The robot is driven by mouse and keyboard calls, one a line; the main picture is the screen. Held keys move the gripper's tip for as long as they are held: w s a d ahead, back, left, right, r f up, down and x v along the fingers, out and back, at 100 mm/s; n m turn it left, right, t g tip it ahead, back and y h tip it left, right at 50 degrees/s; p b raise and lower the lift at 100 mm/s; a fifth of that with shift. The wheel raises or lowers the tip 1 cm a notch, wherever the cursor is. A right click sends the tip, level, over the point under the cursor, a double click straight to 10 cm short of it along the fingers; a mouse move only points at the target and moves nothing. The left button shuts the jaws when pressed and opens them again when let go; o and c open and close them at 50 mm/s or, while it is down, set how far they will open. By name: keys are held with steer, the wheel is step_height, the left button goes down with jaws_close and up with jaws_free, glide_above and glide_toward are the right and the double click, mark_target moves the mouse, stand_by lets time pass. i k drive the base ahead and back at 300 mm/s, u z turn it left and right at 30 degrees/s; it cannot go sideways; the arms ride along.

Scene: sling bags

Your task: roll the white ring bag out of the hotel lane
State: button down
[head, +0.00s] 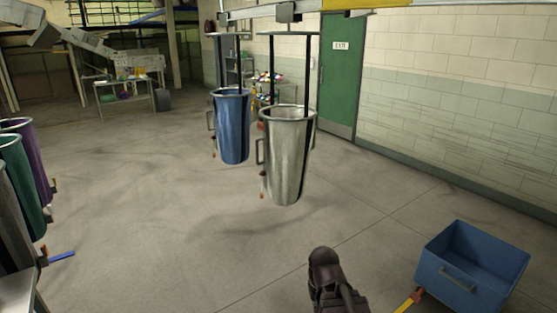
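A pale silver-white bag (284,160) with a light round rim hangs upright from the overhead rail (300,10) by dark straps. It has a dark side handle (259,150) on its left and a small red-orange piece low on that side. My dark arm end (335,280) shows at the bottom, below and apart from the bag. No fingertips can be made out there, and nothing seen is held. A blue bag (231,125) hangs just behind and left of the pale one.
A blue bin (475,268) is at the lower right. A green door (342,75) is behind. The floor between is clear.

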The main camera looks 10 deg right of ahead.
mark_target(289, 134)
steer(key=k, duration=0.65)
steer(key=u, duration=0.3)
steer(key=i, duration=1.8)
steer(key=u, duration=0.4)
